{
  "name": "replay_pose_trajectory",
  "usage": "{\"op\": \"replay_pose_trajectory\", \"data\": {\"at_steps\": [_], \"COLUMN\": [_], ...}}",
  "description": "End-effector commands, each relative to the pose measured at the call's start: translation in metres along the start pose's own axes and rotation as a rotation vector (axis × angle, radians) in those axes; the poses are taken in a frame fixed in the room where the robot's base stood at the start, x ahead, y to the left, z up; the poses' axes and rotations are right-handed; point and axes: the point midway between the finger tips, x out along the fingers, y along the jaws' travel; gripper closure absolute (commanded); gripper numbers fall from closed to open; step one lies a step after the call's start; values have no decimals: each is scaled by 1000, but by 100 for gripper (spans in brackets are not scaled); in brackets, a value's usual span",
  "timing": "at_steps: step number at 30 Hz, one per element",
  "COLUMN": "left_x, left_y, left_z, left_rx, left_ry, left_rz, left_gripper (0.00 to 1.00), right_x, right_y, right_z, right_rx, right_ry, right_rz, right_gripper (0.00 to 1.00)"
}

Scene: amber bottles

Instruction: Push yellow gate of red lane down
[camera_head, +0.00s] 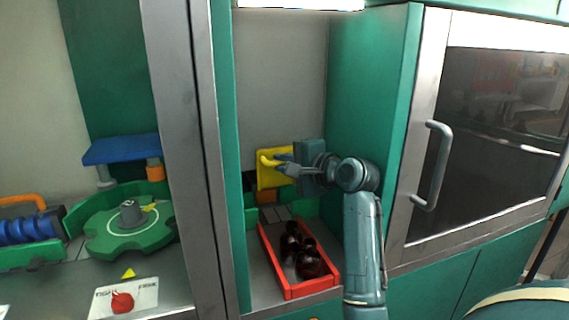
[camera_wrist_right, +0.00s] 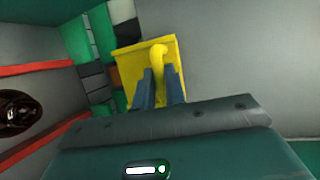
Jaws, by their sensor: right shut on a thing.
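The yellow gate (camera_head: 275,167) is a square plate with a curved yellow handle, at the back of the red lane in the head view. It also shows in the right wrist view (camera_wrist_right: 132,66). My right gripper (camera_head: 283,164) is at the gate, its two fingers on either side of the handle and shut on it. In the right wrist view my right gripper (camera_wrist_right: 160,85) has the handle between its fingertips. The red lane (camera_head: 274,262) lies below and holds several dark amber bottles (camera_head: 309,264). My left gripper is not in view.
Green cabinet walls and a grey post (camera_head: 207,150) close in the lane's bay. A glass door with a grey handle (camera_head: 437,165) is at the right. A green turntable (camera_head: 130,232) and a blue shelf (camera_head: 122,149) stand at the left.

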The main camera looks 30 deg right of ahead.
Motion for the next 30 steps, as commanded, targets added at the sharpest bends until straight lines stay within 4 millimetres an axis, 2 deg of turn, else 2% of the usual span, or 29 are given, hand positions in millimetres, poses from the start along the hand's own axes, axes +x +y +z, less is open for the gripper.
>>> {"op": "replay_pose_trajectory", "data": {"at_steps": [4, 11, 19, 20, 21, 27, 30], "left_x": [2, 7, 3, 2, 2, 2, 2], "left_y": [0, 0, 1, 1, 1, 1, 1], "left_z": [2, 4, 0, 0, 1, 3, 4], "left_rx": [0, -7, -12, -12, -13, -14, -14], "left_ry": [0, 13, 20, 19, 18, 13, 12], "left_rz": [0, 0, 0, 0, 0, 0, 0], "left_gripper": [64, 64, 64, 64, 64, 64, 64], "right_x": [1, 8, 8, 8, 8, 8, 8], "right_y": [7, 42, 42, 41, 41, 41, 41], "right_z": [-1, -4, -4, -4, -4, -4, -4], "right_rx": [0, 1, 0, 0, 0, 0, 0], "right_ry": [0, 1, 1, 1, 1, 1, 1], "right_rz": [1, 2, -1, -1, -2, -1, -1], "right_gripper": [100, 100, 100, 87, 84, 67, 66]}}
